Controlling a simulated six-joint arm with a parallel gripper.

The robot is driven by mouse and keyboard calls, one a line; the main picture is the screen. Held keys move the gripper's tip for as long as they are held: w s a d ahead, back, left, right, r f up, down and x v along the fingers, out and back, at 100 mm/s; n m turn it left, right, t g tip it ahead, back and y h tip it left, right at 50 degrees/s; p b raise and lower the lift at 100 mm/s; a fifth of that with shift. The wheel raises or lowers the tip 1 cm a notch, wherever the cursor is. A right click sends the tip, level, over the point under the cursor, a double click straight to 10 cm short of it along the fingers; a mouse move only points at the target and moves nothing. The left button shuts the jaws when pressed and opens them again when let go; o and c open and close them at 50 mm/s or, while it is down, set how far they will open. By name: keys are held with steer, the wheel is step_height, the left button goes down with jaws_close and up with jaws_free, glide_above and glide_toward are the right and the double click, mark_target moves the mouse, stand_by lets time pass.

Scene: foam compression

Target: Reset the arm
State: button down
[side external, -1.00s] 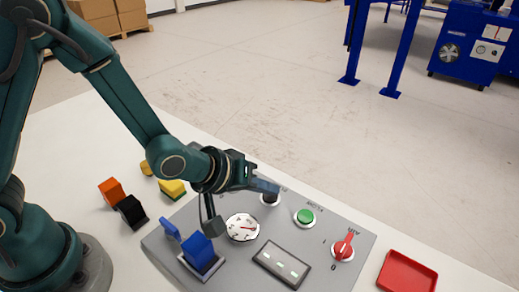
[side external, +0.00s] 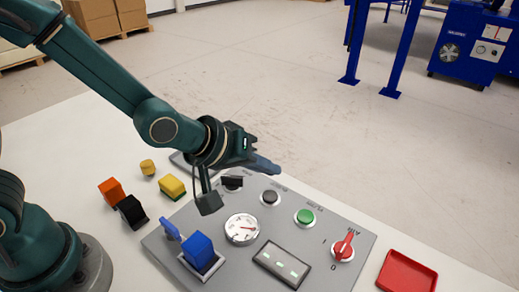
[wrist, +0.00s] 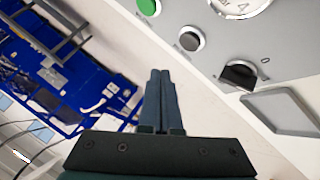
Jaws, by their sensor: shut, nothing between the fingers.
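My gripper (side external: 272,167) is raised above the far edge of the grey control panel (side external: 330,263), its fingers together and empty. In the wrist view the two fingers (wrist: 161,90) lie side by side, touching nothing. The panel carries a black knob (side external: 232,183), a dark button (side external: 269,198), a green button (side external: 304,217), a red rotary switch (side external: 343,247), a dial gauge (side external: 242,229) and a display with lit marks (side external: 282,263). A blue block (side external: 198,248) sits in a holder on the panel, beside an upright blue plate (side external: 170,229).
Orange (side external: 111,191), black (side external: 132,211) and yellow (side external: 171,186) blocks and a yellow cylinder (side external: 147,167) stand on the white table left of the panel. A red tray (side external: 407,272) lies to its right. A flat grey tray (wrist: 282,112) lies beside the panel's far edge.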

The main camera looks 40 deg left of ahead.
steer(key=shift+r, duration=0.5)
steer(key=shift+a, duration=0.15)
steer(key=s+a+r+t+y, duration=0.15)
steer(key=s+a+r, duration=0.25)
steer(key=a+r, duration=0.55)
steer(key=s+a+f+m+g, duration=0.1)
steer(key=s+m+g, duration=0.1)
steer(key=s, duration=0.4)
steer(key=s+a+f+m+g+y, duration=0.1)
steer(key=s+f+m+g, duration=0.1)
steer(key=s, duration=0.5)
steer(key=shift+s+f+m+g, duration=0.15)
steer(key=shift+s+m+g, duration=0.2)
steer(key=shift+m, duration=0.35)
steer(key=shift+w, duration=0.1)
